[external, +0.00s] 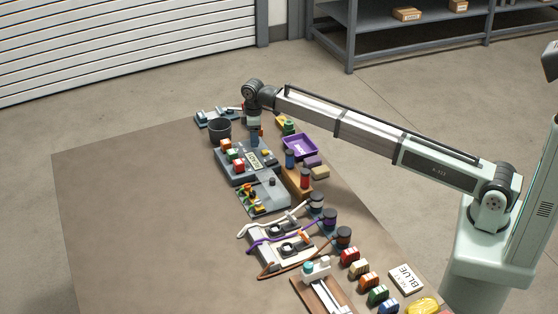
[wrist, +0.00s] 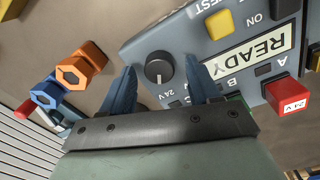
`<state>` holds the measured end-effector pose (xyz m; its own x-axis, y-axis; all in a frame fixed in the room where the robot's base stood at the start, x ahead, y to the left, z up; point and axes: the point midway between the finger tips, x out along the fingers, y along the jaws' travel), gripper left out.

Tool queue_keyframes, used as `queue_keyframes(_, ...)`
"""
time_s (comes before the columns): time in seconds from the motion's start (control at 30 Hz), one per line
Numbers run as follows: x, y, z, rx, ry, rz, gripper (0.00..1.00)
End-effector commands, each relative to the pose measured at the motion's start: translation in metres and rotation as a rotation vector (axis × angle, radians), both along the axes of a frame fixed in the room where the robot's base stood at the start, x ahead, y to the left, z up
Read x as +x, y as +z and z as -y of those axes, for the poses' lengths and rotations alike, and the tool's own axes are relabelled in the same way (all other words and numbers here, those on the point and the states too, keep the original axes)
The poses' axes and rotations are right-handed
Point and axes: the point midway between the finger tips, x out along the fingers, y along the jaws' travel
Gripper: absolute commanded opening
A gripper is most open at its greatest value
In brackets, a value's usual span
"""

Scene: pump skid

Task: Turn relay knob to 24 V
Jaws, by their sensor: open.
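The relay knob (wrist: 159,71) is a round dark knob with a white pointer line, on a grey-blue panel. A "24 V" label is printed beside it in the wrist view. The pointer line points toward the label side of the picture. My gripper (wrist: 162,85) is open, with one blue finger on each side of the knob; I cannot tell whether they touch it. In the external view my gripper (external: 255,138) hangs over the far end of the relay panel (external: 233,178), and the knob is hidden there.
The panel holds a READY display (wrist: 262,50), a yellow button (wrist: 219,24) and a red block marked 24 V (wrist: 287,95). Orange and blue fittings (wrist: 72,74) lie left of it. A dark bin (external: 220,128) and purple tray (external: 300,146) stand near. The table's left side is clear.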

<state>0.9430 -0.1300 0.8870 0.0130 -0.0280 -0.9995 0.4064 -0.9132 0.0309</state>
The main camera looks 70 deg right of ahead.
Motion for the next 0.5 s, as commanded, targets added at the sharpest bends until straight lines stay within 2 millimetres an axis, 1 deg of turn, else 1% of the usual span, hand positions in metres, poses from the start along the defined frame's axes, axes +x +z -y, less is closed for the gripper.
queue_keyframes(0.13, -0.0001, -0.0055, 0.0002, 0.0, 0.0, 0.0, 0.61)
queue_keyframes(0.4, -0.0001, -0.0061, 0.0003, 0.0, 0.0, 0.0, 0.61)
queue_keyframes(0.5, -0.0001, -0.0061, 0.0003, 0.0, 0.0, 0.0, 0.52)
